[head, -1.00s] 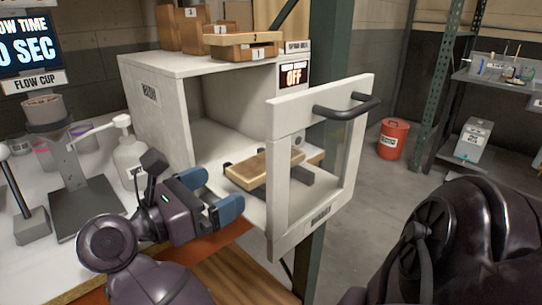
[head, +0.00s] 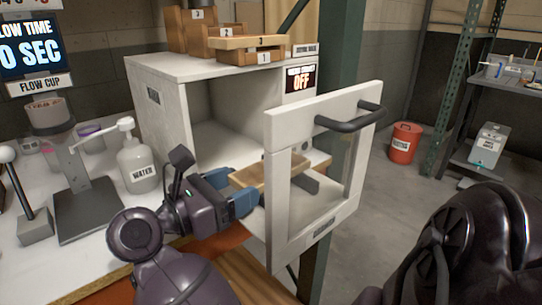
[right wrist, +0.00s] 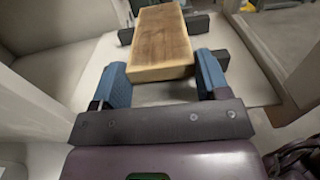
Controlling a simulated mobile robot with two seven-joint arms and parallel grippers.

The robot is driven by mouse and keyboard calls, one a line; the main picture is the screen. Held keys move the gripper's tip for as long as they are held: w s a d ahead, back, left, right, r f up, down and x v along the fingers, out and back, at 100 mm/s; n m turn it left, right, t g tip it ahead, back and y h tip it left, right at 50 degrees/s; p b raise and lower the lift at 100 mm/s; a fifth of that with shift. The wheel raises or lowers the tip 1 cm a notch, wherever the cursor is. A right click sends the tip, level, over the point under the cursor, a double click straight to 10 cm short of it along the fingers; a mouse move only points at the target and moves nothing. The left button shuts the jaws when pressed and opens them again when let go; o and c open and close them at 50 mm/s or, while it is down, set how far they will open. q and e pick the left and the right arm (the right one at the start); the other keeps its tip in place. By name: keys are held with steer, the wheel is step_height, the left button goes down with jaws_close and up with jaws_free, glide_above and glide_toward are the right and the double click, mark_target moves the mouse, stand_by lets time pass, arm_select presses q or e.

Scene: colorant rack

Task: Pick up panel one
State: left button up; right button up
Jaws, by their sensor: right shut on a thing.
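A wooden panel (head: 272,171) lies flat on dark supports in the white cabinet's opening, partly behind the open door frame. I see no number on it. My right gripper (head: 245,188) is at its near left end. In the right wrist view the panel (right wrist: 160,42) has its near end between the blue fingers, and the gripper (right wrist: 163,74) is shut on it. The panel's far end rests near the dark support blocks. My left gripper is not in view.
The cabinet door (head: 290,225) stands open with a dark handle (head: 350,122), close to my right gripper. Numbered wooden holders (head: 265,55) with a panel sit on the cabinet (head: 165,115). A water bottle (head: 136,160) and stand (head: 85,210) are at left.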

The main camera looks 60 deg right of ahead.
steer(key=shift+r, duration=0.5)
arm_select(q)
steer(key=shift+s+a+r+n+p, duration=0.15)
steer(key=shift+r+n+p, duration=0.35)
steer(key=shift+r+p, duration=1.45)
arm_select(e)
step_height(320, 180, up, 19)
steer(key=p, duration=0.1)
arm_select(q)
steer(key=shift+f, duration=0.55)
arm_select(e)
steer(key=shift+r, duration=0.1)
